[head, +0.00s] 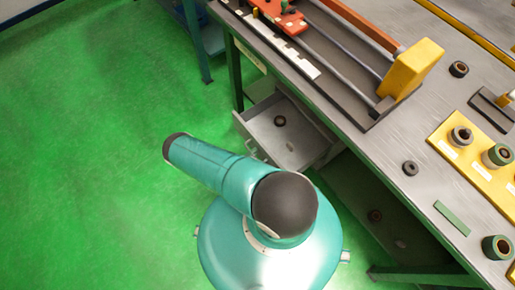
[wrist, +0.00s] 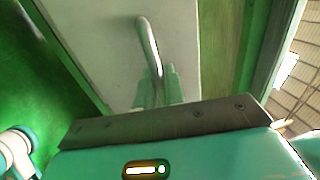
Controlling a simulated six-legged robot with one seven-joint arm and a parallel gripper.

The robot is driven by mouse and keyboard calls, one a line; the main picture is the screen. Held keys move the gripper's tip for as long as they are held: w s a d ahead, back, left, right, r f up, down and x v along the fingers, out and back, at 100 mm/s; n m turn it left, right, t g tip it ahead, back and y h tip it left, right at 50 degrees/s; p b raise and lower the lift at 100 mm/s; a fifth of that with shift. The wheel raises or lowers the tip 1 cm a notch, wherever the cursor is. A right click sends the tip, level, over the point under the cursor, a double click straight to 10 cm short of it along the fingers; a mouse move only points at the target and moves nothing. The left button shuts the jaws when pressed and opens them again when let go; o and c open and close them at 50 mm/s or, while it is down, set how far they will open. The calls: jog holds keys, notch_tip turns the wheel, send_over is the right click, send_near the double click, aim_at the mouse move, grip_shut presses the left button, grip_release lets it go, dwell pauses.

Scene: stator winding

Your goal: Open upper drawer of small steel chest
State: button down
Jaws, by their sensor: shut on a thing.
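The upper drawer (head: 292,142) of the small steel chest stands pulled out from under the bench in the head view, and its inside is visible from above. In the wrist view, the pale grey drawer front (wrist: 105,45) fills the upper middle, with a bar handle (wrist: 146,35) on it. My gripper (wrist: 158,82) is shut on the handle, its green fingers on either side of the bar. The gripper is mostly hidden behind my arm in the head view. The rest of the chest is largely hidden by the bench and my body.
A dark ring (head: 279,121) lies in the drawer. The grey workbench (head: 370,135) overhangs on the right, carrying a rail fixture with a yellow block (head: 411,68) and a yellow tray (head: 458,170) of parts. A bench leg (head: 238,80) stands beside the drawer. Green floor (head: 90,110) is clear on the left.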

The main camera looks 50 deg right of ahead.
jog(key=shift+a, duration=0.15)
jog(key=c, duration=1.9)
grip_release()
jog(key=shift+a, duration=0.1)
jog(key=v, duration=1.3)
jog(key=shift+a, duration=0.3)
